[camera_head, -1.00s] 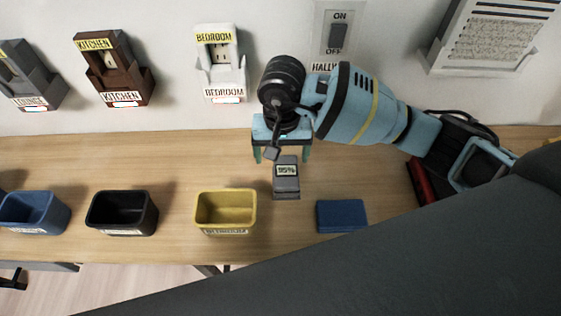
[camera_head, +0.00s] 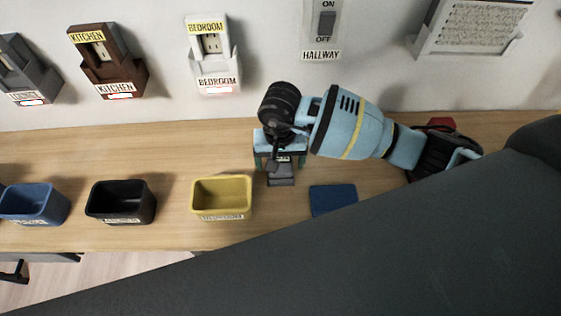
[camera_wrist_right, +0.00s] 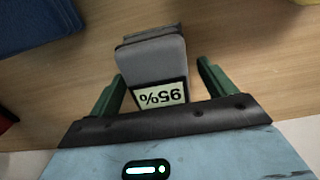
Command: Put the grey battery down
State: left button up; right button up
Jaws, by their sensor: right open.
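The grey battery (camera_head: 281,178) lies on the wooden worktop, between the yellow bin and the blue flat block in the head view. My right gripper (camera_head: 279,166) is over its far end and hides part of it. In the right wrist view the battery (camera_wrist_right: 153,62) shows a "95%" display. The green fingers of my right gripper (camera_wrist_right: 160,72) stand open on either side of it, with a visible gap at each side. My left gripper is not in view.
A yellow bin (camera_head: 221,212), a black bin (camera_head: 121,218) and a blue bin (camera_head: 32,219) stand along the front edge. A blue flat block (camera_head: 333,199) lies right of the battery. Wall holders labelled kitchen (camera_head: 108,60) and bedroom (camera_head: 213,55) hang behind.

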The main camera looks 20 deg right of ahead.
jog(key=shift+f, duration=0.3)
jog(key=shift+r, duration=0.1)
jog(key=c, duration=1.5)
jog(key=shift+o, duration=0.2)
notch_tip(320, 180, up, 10)
